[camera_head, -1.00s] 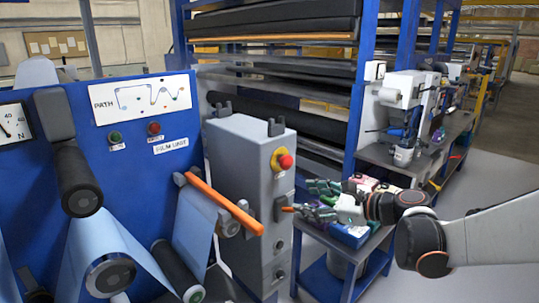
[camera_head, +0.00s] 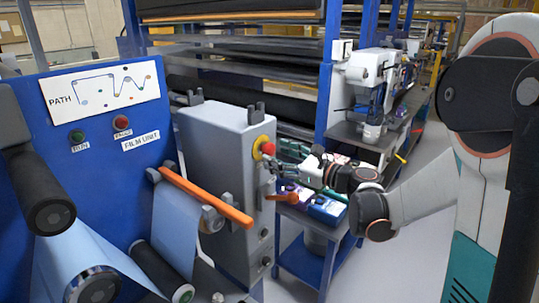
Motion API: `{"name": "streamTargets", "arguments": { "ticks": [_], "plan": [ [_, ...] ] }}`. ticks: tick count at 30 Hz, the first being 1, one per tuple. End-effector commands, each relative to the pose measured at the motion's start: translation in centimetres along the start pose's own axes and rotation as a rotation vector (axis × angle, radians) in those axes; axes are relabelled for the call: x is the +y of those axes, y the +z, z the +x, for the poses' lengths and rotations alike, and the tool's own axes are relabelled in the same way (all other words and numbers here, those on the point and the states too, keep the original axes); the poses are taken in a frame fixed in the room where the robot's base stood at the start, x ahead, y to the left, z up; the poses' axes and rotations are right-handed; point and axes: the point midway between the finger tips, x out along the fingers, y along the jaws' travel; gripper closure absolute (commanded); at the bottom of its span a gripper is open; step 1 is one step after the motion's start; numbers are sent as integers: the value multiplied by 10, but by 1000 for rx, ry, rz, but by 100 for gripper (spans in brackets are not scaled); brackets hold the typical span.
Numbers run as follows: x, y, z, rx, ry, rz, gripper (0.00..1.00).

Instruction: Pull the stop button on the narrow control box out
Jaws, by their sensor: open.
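The narrow control box (camera_head: 215,155) is a tall grey cabinet standing upright beside the blue film panel. Its red stop button (camera_head: 268,148) sits on a yellow base (camera_head: 257,150) high on the box's right face. My gripper (camera_head: 276,167) is open, just right of and slightly below the button. Its fingertips overlap the box's edge in the picture, and I cannot tell whether they touch the button. A dark switch with an orange handle (camera_head: 287,196) sits below the gripper on the same face.
An orange bar (camera_head: 205,196) juts out in front of the box. Left is the blue film panel (camera_head: 105,115) with rollers. A blue cart (camera_head: 305,262) with small boxes (camera_head: 327,209) stands behind my gripper. Shelving and a bench with a white machine (camera_head: 371,78) lie beyond.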

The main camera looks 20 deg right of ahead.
Motion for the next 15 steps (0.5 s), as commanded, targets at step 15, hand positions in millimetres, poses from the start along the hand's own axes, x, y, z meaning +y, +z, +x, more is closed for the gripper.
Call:
{"name": "streamTargets", "arguments": {
  "ticks": [15],
  "plan": [
    [0, 0, 39, 0, -1, 0, 41]
  ]
}}
